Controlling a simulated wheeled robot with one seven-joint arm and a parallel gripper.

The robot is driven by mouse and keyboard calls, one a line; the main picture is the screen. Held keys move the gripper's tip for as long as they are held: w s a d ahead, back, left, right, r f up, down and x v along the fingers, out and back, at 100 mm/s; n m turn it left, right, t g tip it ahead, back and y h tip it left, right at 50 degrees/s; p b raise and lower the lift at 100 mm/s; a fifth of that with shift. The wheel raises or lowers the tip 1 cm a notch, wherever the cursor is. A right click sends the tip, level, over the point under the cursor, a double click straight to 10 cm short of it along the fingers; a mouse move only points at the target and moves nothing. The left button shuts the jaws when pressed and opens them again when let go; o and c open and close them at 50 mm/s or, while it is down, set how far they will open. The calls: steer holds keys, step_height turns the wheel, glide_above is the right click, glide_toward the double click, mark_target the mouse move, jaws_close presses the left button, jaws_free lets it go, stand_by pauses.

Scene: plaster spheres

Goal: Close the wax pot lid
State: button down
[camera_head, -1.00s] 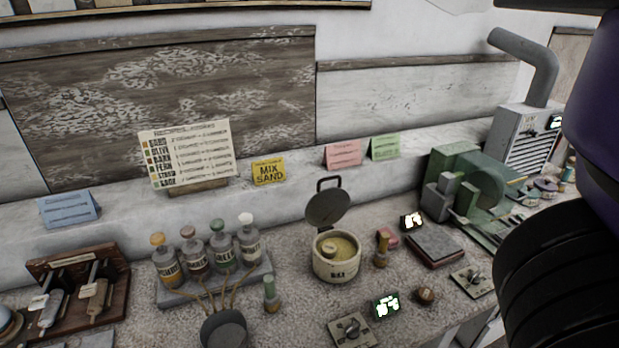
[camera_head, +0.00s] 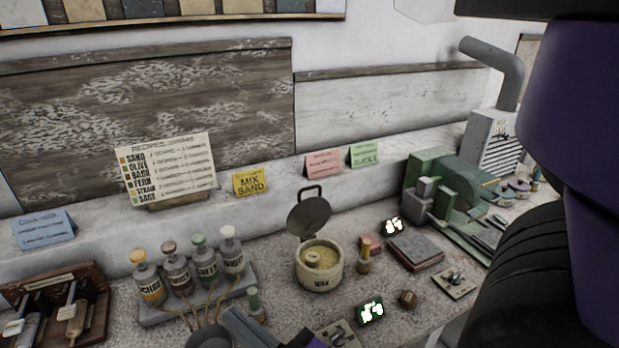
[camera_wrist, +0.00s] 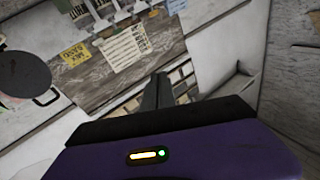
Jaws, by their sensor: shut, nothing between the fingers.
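The wax pot (camera_head: 319,268) is a cream round pot labelled WAX, standing on the speckled bench in the head view with yellowish wax inside. Its dark round lid (camera_head: 310,216) stands tilted up at the pot's back rim, with a loop handle at the top. In the wrist view the lid (camera_wrist: 22,75) shows at the left edge as a dark disc. My gripper (camera_head: 236,318) comes in at the bottom of the head view, in front of and left of the pot, apart from it. Its shut, empty fingers (camera_wrist: 162,84) also show in the wrist view.
Several labelled bottles (camera_head: 190,272) stand on a rack left of the pot. A small amber bottle (camera_head: 363,257) stands close on its right. Glowing displays (camera_head: 370,311) and a green machine (camera_head: 430,190) are further right. My arm covers the right side.

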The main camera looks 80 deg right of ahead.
steer(key=w+d+r+m+h+p, duration=0.1)
steer(key=w+d+r, duration=0.3)
steer(key=d+r, duration=0.55)
steer(key=w+d+r+m+g, duration=0.1)
steer(key=w+d+r, duration=0.4)
steer(key=d, duration=0.7)
steer(key=w+d+r+h+p, duration=0.1)
steer(key=w+d+r, duration=0.2)
steer(key=d+r, duration=0.7)
steer(key=m+g+y, duration=0.1)
steer(key=g+y, duration=0.4)
steer(key=g, duration=0.8)
glide_above(310, 201)
step_height(310, 201, down, 12)
steer(key=shift+m, duration=0.3)
steer(key=shift+w+d+f+p, duration=0.15)
steer(key=shift+f+p, duration=0.1)
steer(key=shift+f, duration=1.25)
steer(key=shift+s+d+f+p, duration=0.1)
steer(key=shift+f+p, duration=0.15)
steer(key=shift+f, duration=1.3)
steer(key=shift+w+d+f+p, duration=0.15)
steer(key=shift+f+p, duration=0.1)
steer(key=shift+f, duration=1.25)
